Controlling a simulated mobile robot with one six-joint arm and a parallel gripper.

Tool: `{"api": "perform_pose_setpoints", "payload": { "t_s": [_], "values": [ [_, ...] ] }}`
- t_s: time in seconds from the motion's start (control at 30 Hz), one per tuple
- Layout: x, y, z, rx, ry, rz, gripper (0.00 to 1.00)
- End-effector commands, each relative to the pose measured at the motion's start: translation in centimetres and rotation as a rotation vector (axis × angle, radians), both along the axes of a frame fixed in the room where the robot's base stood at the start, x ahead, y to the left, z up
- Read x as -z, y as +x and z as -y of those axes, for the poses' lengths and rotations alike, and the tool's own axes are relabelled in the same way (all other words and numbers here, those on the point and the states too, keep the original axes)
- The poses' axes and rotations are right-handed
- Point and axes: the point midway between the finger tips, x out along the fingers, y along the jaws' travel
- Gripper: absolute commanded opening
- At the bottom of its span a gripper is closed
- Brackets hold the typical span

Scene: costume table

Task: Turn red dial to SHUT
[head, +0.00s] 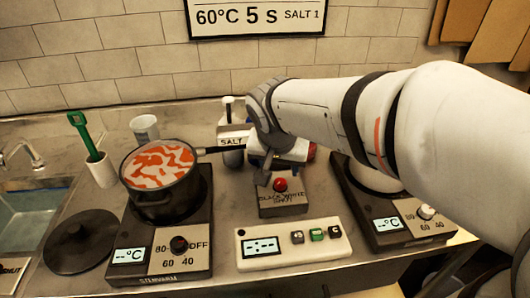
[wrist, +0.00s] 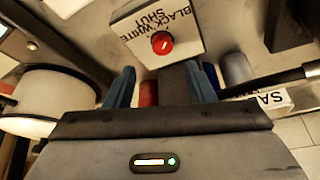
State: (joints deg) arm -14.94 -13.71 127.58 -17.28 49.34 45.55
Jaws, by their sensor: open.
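The red dial (head: 281,184) sits on a grey box (head: 284,208) whose labels read BLACK, WHITE and SHUT. In the wrist view the red dial (wrist: 161,42) shows just beyond my fingertips, on the box's labelled face (wrist: 190,22). Which label the dial points to is too small to tell. My gripper (head: 264,172) is just behind and above the box in the head view, apart from the dial. In the wrist view my gripper (wrist: 165,80) is open, with its two blue-grey fingers spread and nothing held.
A pot (head: 164,192) of orange-and-white contents stands on a left hot plate, its handle reaching toward my gripper. A SALT container (head: 232,142) is close behind. A white timer (head: 292,243) lies in front. Another hot plate (head: 400,222) stands at right, partly behind my arm.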

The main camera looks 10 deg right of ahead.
Motion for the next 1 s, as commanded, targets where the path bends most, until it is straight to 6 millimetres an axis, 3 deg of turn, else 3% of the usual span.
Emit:
{"api": "perform_pose_setpoints", "payload": {
  "t_s": [0.17,0.6,1.0],
  "values": [
    [1.2,0.8,-0.2,0.014,0.000,0.005,0.49],
    [7.0,2.9,0.8,0.015,0.001,0.004,0.49],
    [7.5,3.2,0.8,0.013,0.001,0.007,0.47]
  ]
}}
